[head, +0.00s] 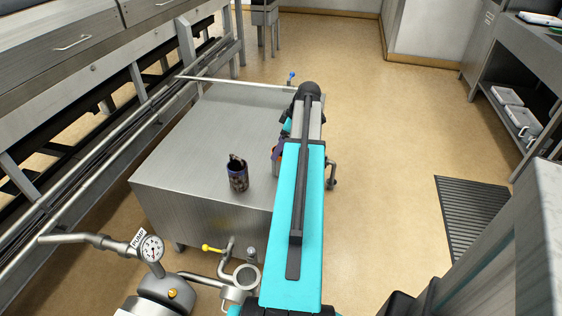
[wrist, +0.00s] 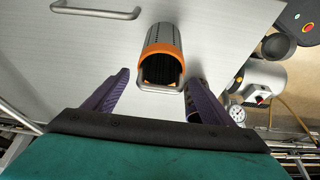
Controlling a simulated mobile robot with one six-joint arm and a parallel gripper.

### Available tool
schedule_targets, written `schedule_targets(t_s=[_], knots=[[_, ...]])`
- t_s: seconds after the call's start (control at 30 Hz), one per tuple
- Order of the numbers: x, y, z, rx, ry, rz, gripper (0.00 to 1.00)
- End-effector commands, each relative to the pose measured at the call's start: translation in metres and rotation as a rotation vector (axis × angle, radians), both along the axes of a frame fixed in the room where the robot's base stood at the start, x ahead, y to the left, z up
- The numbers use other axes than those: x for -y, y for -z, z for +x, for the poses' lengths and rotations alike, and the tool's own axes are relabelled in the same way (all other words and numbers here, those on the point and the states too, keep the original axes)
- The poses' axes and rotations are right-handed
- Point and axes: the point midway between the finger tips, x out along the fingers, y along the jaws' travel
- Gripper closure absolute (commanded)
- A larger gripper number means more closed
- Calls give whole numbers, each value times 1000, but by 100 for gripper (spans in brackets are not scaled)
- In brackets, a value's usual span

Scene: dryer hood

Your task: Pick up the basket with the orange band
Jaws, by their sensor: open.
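In the wrist view the basket with the orange band (wrist: 165,50) is a grey perforated cylinder with a dark inside and a wire handle at its near end. It is on the grey metal top (wrist: 80,45). My gripper (wrist: 157,80) is open, its purple fingers to the left and right of the basket's handle end. I cannot tell how far the fingertips are from it. In the head view my teal arm hides this basket almost wholly; only a small orange patch shows at the arm's left edge.
A second, dark basket (head: 238,176) stands upright on the metal table (head: 200,140), left of my arm. A pump with a gauge (head: 152,248) and a yellow-handled valve (head: 212,248) stand at the near side. Floor right of the table is open up to a dark grate (head: 480,220).

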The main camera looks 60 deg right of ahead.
Motion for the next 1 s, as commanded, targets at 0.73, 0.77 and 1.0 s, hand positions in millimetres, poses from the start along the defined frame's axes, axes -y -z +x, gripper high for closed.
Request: schedule_targets(t_s=[0.73,0.77,1.0], knots=[[-3,28,11,0,1,-1,23],[-3,28,11,0,1,-1,23],[-3,27,10,0,1,-1,43]])
